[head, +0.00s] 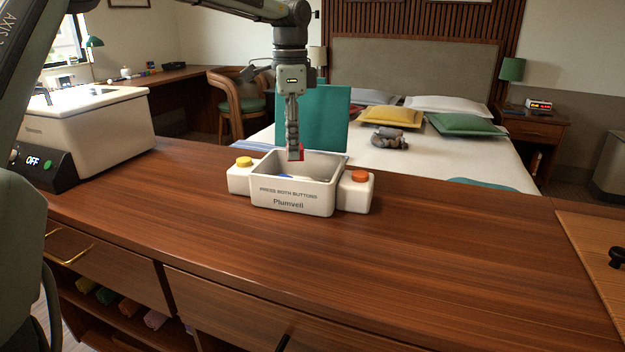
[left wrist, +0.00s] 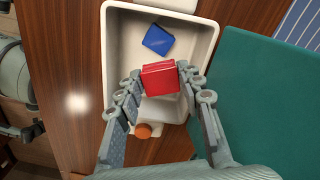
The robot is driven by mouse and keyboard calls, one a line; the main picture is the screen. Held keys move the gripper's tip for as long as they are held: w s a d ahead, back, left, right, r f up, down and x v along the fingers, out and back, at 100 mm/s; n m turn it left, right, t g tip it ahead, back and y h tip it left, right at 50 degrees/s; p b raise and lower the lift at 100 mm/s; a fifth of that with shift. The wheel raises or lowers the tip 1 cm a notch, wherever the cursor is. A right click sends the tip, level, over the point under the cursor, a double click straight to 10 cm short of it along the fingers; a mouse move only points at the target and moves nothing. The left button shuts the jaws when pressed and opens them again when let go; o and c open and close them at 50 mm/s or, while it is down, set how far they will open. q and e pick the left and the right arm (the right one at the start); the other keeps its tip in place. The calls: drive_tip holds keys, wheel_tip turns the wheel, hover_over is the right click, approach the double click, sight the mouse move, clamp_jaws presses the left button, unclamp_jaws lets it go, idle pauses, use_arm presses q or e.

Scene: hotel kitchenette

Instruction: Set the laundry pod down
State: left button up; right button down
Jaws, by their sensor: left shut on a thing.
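My left gripper (head: 293,148) points down over the white open bin (head: 290,198) labelled "Plumvell". It is shut on a red laundry pod (left wrist: 160,78), held between its two fingertips. The pod shows in the head view (head: 300,153) as a small red patch at the fingertips, level with the bin's far rim. In the left wrist view the pod is over the bin's opening. A blue pod (left wrist: 157,39) lies on the bin floor, apart from the red one. A pale patch below the red pod is unclear. My right gripper is not in view.
A yellow button (head: 244,162) and an orange button (head: 359,176) flank the bin. A teal panel (head: 325,115) stands upright behind it. The wooden counter (head: 300,260) in front is clear.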

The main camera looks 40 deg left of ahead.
use_arm(q)
drive_tip(key=d+f, duration=0.1)
drive_tip(key=d, duration=0.2)
drive_tip(key=d+f, duration=0.1)
drive_tip(key=shift+w+d+f, duration=0.25)
drive_tip(key=shift+d+f, duration=0.05)
drive_tip(key=shift+f, duration=0.05)
drive_tip(key=shift+d+f, duration=0.1)
drive_tip(key=shift+d, duration=0.1)
drive_tip(key=shift+f, duration=0.2)
wheel_tip(320, 180, down, 3)
drive_tip(key=shift+f+p, duration=0.15)
drive_tip(key=shift+p, duration=0.25)
drive_tip(key=shift+f, duration=0.25)
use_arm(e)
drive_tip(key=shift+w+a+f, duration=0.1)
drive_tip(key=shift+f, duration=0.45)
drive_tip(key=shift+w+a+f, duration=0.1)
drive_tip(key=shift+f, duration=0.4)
